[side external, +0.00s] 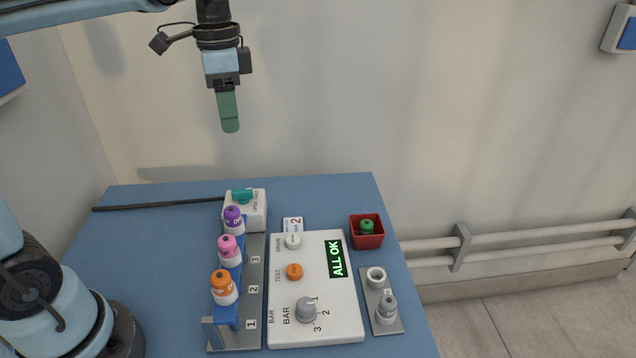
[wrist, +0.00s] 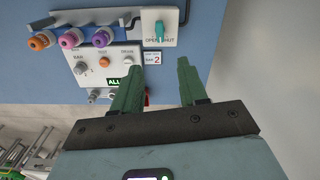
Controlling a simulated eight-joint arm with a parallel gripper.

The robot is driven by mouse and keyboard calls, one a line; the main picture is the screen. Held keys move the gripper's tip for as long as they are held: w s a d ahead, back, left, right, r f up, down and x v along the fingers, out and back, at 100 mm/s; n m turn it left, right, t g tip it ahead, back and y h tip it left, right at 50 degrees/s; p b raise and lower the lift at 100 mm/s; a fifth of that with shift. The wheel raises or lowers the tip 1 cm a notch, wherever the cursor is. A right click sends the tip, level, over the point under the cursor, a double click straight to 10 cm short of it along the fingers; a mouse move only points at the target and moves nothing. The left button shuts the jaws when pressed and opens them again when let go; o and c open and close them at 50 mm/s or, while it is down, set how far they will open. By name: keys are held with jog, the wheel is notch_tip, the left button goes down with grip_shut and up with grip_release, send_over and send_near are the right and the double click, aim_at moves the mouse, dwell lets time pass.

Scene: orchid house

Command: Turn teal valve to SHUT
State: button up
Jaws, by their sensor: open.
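The teal valve (side external: 242,195) is a small handle on a white box (side external: 258,212) at the back of the blue table. In the wrist view the teal handle (wrist: 159,30) stands above the words OPEN and SHUT on the white box (wrist: 168,15), its lower end close to the OPEN side. Its exact setting is hard to tell. My gripper (side external: 230,128) hangs well above the table, over the valve area, touching nothing. In the wrist view my gripper's two green fingers (wrist: 160,76) are apart, with nothing between them.
Orange, pink and purple-capped bottles (side external: 228,250) stand in a numbered rack in front of the valve. A white panel (side external: 285,332) has knobs and a green ALL OK display (side external: 335,258). A red bin (side external: 367,242) and a grey holder (side external: 396,329) stand right. A black rod (side external: 150,205) runs left.

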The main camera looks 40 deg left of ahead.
aim_at(242, 189)
notch_tip(242, 189, down, 16)
jog(key=shift+r, duration=0.2)
dwell(0.6)
jog(key=shift+c, duration=0.3)
